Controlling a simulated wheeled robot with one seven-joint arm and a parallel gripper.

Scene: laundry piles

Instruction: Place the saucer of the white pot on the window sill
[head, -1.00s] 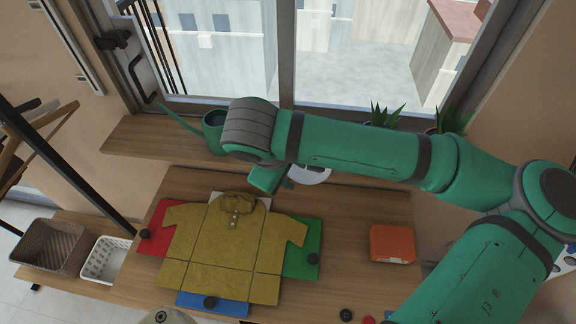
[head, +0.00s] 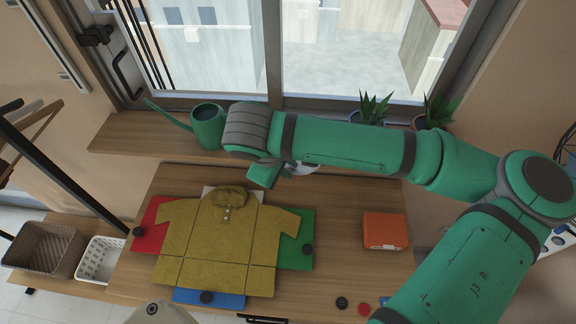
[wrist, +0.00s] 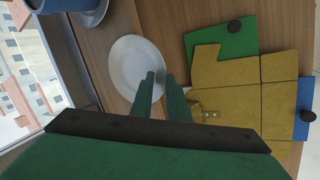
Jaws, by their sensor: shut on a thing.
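The white saucer (wrist: 128,66) shows as a round plate in the wrist view. In the head view only a small part of it (head: 304,169) shows under my arm. My gripper (wrist: 163,82) is shut on the saucer's rim, and the dish extends to one side of the fingers. The head view shows my gripper near the front edge of the window sill (head: 130,139). I cannot tell how high the saucer is above the wood. I cannot make out a white pot.
A green watering can (head: 207,128) stands on the sill. A blue pot (head: 367,117) and a reddish pot (head: 424,122) with plants are to its right, partly behind my arm.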

